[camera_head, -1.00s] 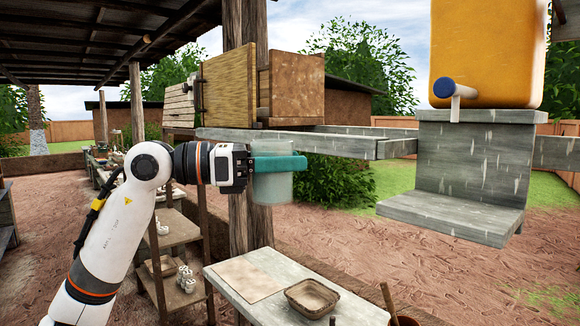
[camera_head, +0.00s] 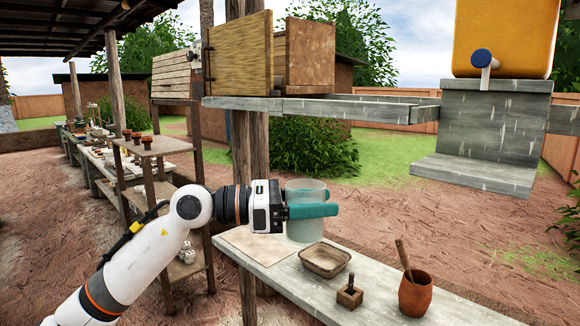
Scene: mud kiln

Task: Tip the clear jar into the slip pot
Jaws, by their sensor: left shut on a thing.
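The clear jar (camera_head: 306,187) is in the middle of the picture, upright and see-through. My left gripper (camera_head: 312,211) is shut on it, its teal fingers across the jar's middle. The jar is over or at the far left part of the grey bench; I cannot tell whether its base touches. A reddish-brown clay pot (camera_head: 415,294) with a wooden stick standing in it, which looks like the slip pot, is on the bench to the right and nearer. My right gripper is not in view.
The grey bench (camera_head: 375,300) bears a pale board (camera_head: 258,244), a square brown dish (camera_head: 325,260) and a small wooden block with a dark peg (camera_head: 349,293) between jar and pot. An orange tank (camera_head: 504,38) stands on a stone ledge at upper right. Shelves (camera_head: 150,150) stand at left.

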